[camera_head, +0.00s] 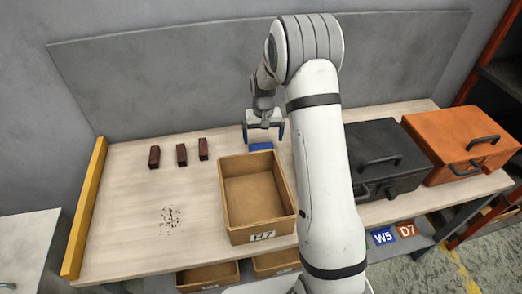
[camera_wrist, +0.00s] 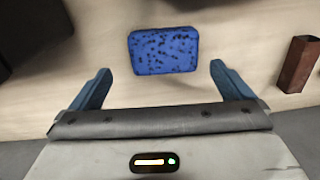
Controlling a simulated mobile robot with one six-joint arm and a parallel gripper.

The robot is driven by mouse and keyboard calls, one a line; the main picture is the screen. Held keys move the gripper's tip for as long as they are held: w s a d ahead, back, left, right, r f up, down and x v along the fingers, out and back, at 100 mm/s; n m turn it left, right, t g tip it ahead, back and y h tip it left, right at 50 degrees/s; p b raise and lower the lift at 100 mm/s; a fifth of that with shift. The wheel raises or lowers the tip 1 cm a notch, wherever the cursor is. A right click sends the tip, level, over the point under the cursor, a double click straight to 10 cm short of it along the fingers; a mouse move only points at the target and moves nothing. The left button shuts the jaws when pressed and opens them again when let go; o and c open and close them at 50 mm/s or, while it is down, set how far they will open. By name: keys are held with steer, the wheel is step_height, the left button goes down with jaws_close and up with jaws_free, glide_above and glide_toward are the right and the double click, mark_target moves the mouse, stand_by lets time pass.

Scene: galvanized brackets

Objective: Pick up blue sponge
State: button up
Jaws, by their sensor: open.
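The blue sponge (camera_head: 260,146) lies on the workbench just behind the open box, partly hidden by my gripper in the head view. In the wrist view the sponge (camera_wrist: 163,51) is a blue block with dark specks, lying ahead of my fingers and roughly centred between them. My gripper (camera_head: 264,130) is above the sponge at the back of the bench. In the wrist view my gripper (camera_wrist: 157,82) is open, with its two blue fingers wide apart and nothing between them. I cannot tell the exact height above the sponge.
An open cardboard box (camera_head: 228,212) labelled R7 stands in front of the sponge. Several dark brown blocks (camera_head: 181,155) stand to the left. Dark specks (camera_head: 170,217) lie on the bench. A black case (camera_head: 385,155) and an orange case (camera_head: 458,142) stand right. A grey panel (camera_head: 180,85) rises behind.

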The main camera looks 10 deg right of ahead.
mark_target(262, 147)
steer(key=f, duration=0.4)
steer(key=f+p, duration=0.1)
steer(key=shift+s+a+f, duration=0.15)
steer(key=shift+a+f, duration=0.15)
steer(key=shift+f, duration=0.1)
steer(key=shift+c, duration=0.6)
steer(key=c, duration=0.8)
steer(key=shift+r, duration=0.1)
step_height(262, 147, up, 10)
steer(key=shift+f+b, duration=0.1)
steer(key=shift+b, duration=0.45)
